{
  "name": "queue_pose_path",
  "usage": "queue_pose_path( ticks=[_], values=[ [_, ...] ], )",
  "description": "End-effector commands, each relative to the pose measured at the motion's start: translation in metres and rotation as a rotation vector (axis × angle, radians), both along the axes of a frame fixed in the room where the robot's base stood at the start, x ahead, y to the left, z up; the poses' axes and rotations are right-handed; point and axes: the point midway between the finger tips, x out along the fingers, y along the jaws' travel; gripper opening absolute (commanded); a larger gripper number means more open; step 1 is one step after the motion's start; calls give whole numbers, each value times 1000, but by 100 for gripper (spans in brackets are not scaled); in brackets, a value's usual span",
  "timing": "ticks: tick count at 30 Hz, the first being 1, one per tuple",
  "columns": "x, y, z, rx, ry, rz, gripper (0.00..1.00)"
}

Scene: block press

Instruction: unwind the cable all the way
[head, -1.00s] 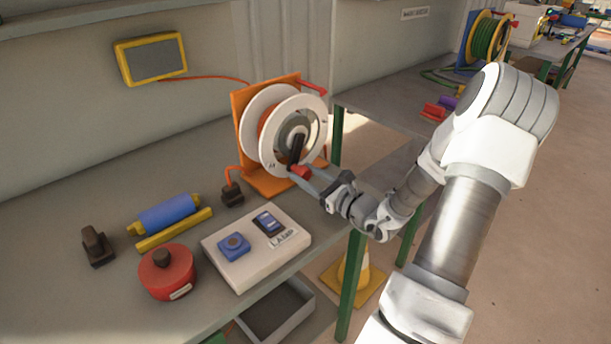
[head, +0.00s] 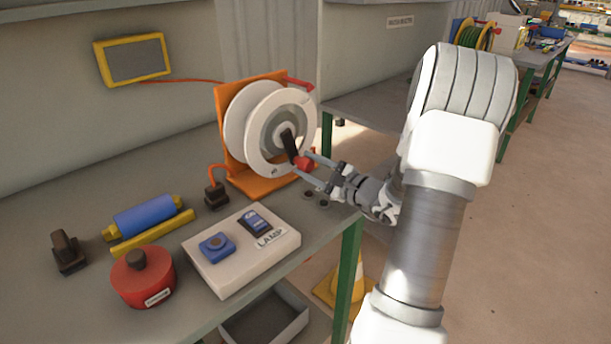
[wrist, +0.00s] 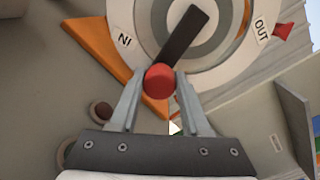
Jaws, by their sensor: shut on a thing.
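The cable reel has two white discs (head: 297,104) on an orange stand (head: 222,104), at the back of the bench. Its black crank (head: 288,145) points down and slightly right from the hub, ending in a red knob (head: 304,163). My gripper (head: 312,168) is shut on this knob; the wrist view shows the knob (wrist: 160,80) between my fingertips. The disc carries an IN label (wrist: 124,41) and an OUT label (wrist: 261,29). A short orange cable (head: 217,169) runs from the stand's side to a black plug (head: 215,196). I cannot make out cable between the discs.
A white box marked LAMP (head: 240,262), a red round container (head: 143,284), a blue roller (head: 147,217) and a dark block (head: 68,252) sit on the bench. A yellow-framed screen (head: 133,60) hangs behind. A gap separates a second bench at the right.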

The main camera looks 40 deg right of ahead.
Motion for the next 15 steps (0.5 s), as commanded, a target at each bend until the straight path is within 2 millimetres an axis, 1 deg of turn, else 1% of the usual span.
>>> queue_pose_path(
  ticks=[6, 15],
  values=[
    [0, -3, 0, -47, -5, 0, 0],
    [0, -4, 2, -56, -7, -1, 0]
  ],
)
